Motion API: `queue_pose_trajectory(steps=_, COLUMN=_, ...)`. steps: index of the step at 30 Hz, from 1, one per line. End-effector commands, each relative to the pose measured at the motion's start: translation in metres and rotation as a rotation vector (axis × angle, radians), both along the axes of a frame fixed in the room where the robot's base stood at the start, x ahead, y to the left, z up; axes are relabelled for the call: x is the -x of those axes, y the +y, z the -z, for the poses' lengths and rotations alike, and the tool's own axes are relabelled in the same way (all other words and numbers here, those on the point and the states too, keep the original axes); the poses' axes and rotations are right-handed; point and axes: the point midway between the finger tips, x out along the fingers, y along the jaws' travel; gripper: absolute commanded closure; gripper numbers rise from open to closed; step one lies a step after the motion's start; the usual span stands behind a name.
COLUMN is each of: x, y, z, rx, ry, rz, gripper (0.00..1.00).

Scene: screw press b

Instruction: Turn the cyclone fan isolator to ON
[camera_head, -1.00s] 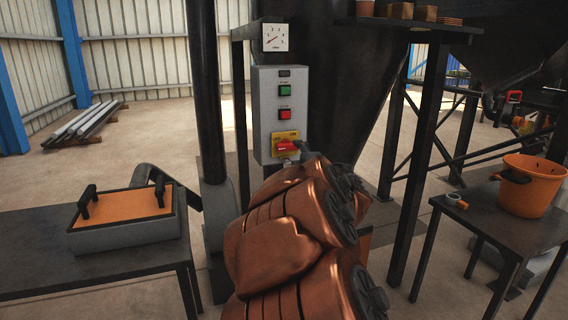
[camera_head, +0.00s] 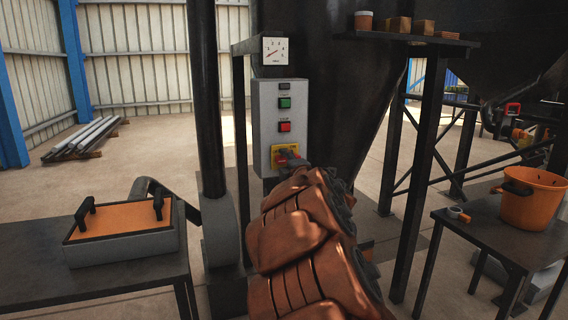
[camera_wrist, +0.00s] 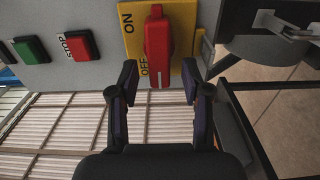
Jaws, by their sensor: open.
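The isolator is a yellow plate (camera_head: 279,151) with a red handle, low on the grey control box (camera_head: 265,120). In the wrist view the red handle (camera_wrist: 158,45) lies on the yellow plate (camera_wrist: 134,35), alongside the printed OFF, with ON near the plate's upper left corner. My gripper (camera_wrist: 160,72) is open. Its two dark fingertips are on either side of the handle's near end, with visible gaps; I cannot tell whether they reach its depth. In the head view my gripper (camera_head: 290,162) is at the isolator, and my arm partly hides it.
A green START button (camera_head: 284,103) and red STOP button (camera_head: 285,127) sit above the isolator on the box. A dark pipe (camera_head: 206,110) stands left and a dark post (camera_head: 428,170) right. A table with an orange bucket (camera_head: 534,200) is at right.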

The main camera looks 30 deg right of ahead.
Motion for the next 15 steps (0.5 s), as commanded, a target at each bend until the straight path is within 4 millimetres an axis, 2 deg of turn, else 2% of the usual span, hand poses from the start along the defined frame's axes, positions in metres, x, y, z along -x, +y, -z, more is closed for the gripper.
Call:
queue_pose_trajectory(steps=4, x=-0.0081, y=-0.0023, z=0.0004, rx=0.0, ry=0.001, rz=0.002, gripper=0.52)
queue_pose_trajectory(steps=12, x=-0.0091, y=-0.0027, z=0.0001, rx=0.0, ry=0.001, rz=0.003, gripper=0.52)
queue_pose_trajectory(steps=15, x=-0.0092, y=-0.0027, z=-0.0001, rx=0.0, ry=0.001, rz=0.003, gripper=0.61)
